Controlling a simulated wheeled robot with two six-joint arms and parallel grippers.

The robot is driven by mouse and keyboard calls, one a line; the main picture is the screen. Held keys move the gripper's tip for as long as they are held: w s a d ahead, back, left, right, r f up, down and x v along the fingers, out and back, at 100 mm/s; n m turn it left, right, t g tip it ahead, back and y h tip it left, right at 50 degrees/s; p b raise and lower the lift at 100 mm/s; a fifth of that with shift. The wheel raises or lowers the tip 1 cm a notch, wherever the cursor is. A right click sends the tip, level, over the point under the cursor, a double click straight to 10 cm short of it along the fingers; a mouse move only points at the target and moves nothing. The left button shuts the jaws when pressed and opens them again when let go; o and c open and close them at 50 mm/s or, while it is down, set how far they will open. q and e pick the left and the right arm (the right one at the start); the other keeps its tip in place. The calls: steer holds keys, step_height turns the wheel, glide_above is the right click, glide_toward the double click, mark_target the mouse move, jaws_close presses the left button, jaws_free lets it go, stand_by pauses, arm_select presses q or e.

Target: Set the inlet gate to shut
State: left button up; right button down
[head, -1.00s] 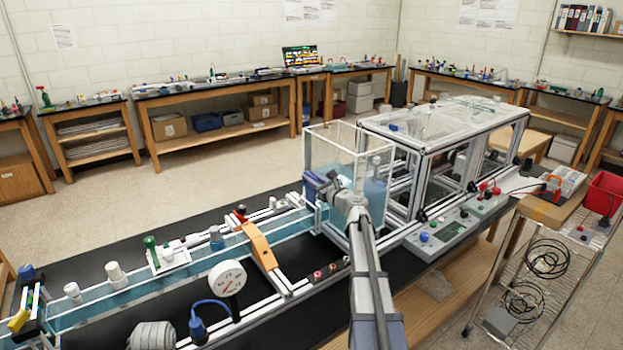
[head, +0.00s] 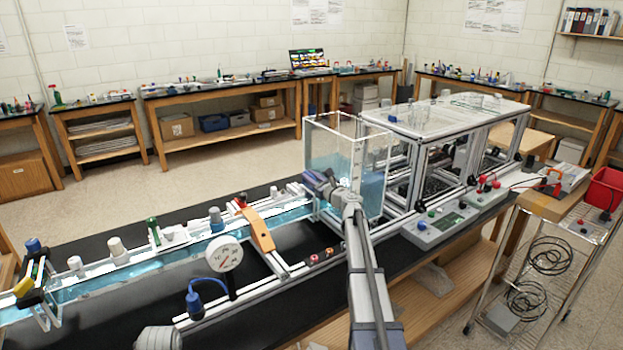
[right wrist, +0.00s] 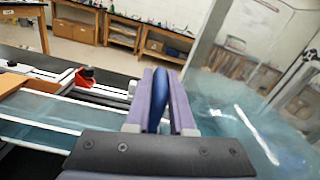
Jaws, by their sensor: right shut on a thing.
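The inlet gate's handle appears as a blue lever (right wrist: 157,104) in the right wrist view, standing between my fingers. My right gripper (right wrist: 160,82) is shut on this blue handle. In the head view my right gripper (head: 319,181) is at the near left side of the clear water tank (head: 336,150), where the water channel (head: 190,249) meets it. My wrist and fingers hide the handle and the gate plate there, so I cannot tell the gate's setting. My left gripper is in neither view.
An orange bridge piece (head: 257,229) spans the channel left of my right gripper. A round dial gauge (head: 224,253) stands in front of the channel. A control box (head: 440,230) sits right of my arm. The framed unit (head: 450,112) stands behind the tank.

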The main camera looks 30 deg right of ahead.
steer(key=shift+f, duration=0.3)
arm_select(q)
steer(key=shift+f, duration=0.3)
arm_select(e)
steer(key=shift+s, duration=0.1)
steer(key=c, duration=0.9)
jaws_free()
steer(key=shift+d, duration=0.1)
steer(key=shift+o, duration=0.5)
steer(key=s, duration=0.7)
steer(key=shift+s+d, duration=0.2)
steer(key=shift+s, duration=0.15)
